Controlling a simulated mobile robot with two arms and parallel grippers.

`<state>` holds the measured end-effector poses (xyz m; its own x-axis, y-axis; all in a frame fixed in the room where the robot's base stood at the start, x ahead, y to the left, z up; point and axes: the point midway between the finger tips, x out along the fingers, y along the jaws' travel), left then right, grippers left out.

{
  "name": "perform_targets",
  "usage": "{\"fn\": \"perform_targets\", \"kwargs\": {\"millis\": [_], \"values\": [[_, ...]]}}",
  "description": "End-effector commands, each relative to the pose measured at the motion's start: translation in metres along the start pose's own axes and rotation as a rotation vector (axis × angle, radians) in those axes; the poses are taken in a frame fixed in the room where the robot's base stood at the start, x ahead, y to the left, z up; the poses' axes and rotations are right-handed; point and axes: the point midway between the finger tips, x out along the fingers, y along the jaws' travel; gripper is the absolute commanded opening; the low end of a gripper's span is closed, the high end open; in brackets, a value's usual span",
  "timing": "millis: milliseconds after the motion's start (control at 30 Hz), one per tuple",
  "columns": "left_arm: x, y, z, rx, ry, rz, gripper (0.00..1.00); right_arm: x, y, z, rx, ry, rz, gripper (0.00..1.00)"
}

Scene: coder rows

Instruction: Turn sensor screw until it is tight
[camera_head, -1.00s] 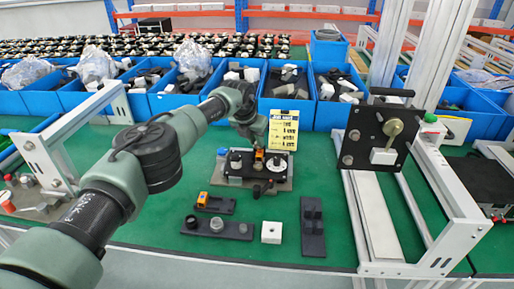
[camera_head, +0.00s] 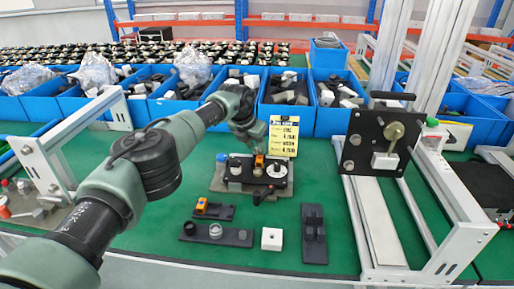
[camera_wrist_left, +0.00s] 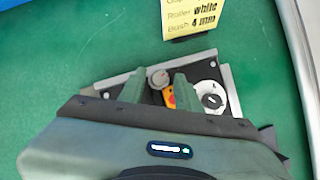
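A small orange sensor block (camera_head: 259,161) sits on a black fixture on a grey base plate (camera_head: 222,188), beside a white disc (camera_head: 277,170). My left gripper (camera_head: 257,148) is directly above the sensor in the head view. In the left wrist view my two left fingers (camera_wrist_left: 159,82) are apart, with a round grey knob (camera_wrist_left: 159,78) and the orange sensor (camera_wrist_left: 170,97) showing between them. I see nothing clamped. The screw itself is too small or hidden to make out. Contact with the fixture cannot be told. My right gripper is not in view.
A yellow card (camera_head: 284,135) stands behind the fixture. In front lie a spare orange part (camera_head: 201,205), a black strip (camera_head: 232,236), a white block (camera_head: 271,239) and a black bracket (camera_head: 314,240). A framed black panel (camera_head: 365,153) stands right. Blue bins (camera_head: 335,119) line the back.

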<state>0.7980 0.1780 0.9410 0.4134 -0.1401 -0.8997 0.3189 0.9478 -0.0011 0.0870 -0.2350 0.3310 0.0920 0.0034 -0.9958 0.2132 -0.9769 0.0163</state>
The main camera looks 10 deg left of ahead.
Motion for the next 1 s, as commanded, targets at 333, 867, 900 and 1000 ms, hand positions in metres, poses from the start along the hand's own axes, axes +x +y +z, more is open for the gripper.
{"fn": "perform_targets", "kwargs": {"millis": [333, 867, 900, 1000], "values": [[-0.001, -0.005, 0.001, -0.248, 0.006, 0.124, 0.35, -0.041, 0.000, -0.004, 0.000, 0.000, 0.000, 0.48], [0.008, -0.006, 0.000, -0.532, -0.003, 0.260, 0.35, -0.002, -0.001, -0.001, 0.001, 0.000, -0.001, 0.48], [0.007, -0.006, 0.000, -0.544, -0.003, 0.267, 0.35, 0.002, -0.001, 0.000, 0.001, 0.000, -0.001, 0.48], [0.007, -0.006, 0.000, -0.573, -0.002, 0.279, 0.35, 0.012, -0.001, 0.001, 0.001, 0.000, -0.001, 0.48]]}}
